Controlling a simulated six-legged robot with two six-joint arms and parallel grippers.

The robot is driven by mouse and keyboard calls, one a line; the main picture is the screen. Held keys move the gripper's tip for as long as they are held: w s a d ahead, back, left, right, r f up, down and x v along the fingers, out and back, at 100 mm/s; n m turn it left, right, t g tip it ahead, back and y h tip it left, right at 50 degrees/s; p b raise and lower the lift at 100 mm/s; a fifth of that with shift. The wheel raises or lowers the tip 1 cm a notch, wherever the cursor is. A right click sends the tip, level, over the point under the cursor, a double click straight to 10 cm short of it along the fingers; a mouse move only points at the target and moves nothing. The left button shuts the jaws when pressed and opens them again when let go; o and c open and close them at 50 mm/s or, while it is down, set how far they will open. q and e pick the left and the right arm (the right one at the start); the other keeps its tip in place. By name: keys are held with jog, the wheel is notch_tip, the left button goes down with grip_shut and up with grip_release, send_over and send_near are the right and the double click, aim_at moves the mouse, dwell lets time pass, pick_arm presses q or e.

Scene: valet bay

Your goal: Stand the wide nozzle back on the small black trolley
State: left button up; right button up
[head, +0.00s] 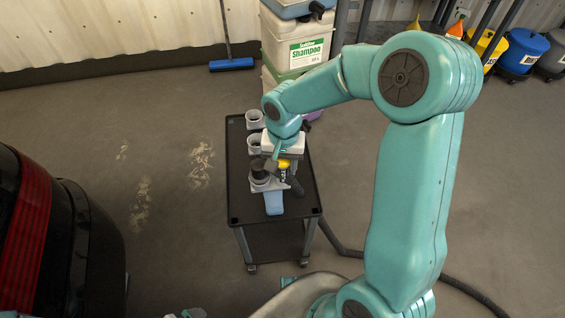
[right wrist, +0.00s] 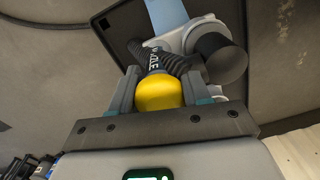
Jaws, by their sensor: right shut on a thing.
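The small black trolley (head: 234,180) stands in the middle of the head view, with grey round holders along its top. My right gripper (head: 284,160) is over the trolley top, partly hidden by its own arm. In the right wrist view my right gripper (right wrist: 160,98) is shut on the yellow collar of the wide nozzle (right wrist: 159,92). A black ribbed part with white lettering extends beyond the collar. The nozzle's far end is hidden, and I cannot tell whether it touches a holder. Beside it a black cylinder (right wrist: 224,60) stands at a grey holder (right wrist: 188,38).
A light-blue item (head: 273,203) lies at the trolley's near end. Shampoo containers (head: 308,50) stand behind the trolley. A dark car (head: 90,235) is at the left. A dark hose (head: 347,252) runs along the floor. The floor left of the trolley is clear.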

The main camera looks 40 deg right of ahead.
jog(key=shift+f+b, duration=0.35)
jog(key=shift+f, duration=0.1)
jog(key=shift+f+b, duration=0.8)
jog(key=shift+f, duration=0.2)
dwell(0.3)
jog(key=o, duration=1.7)
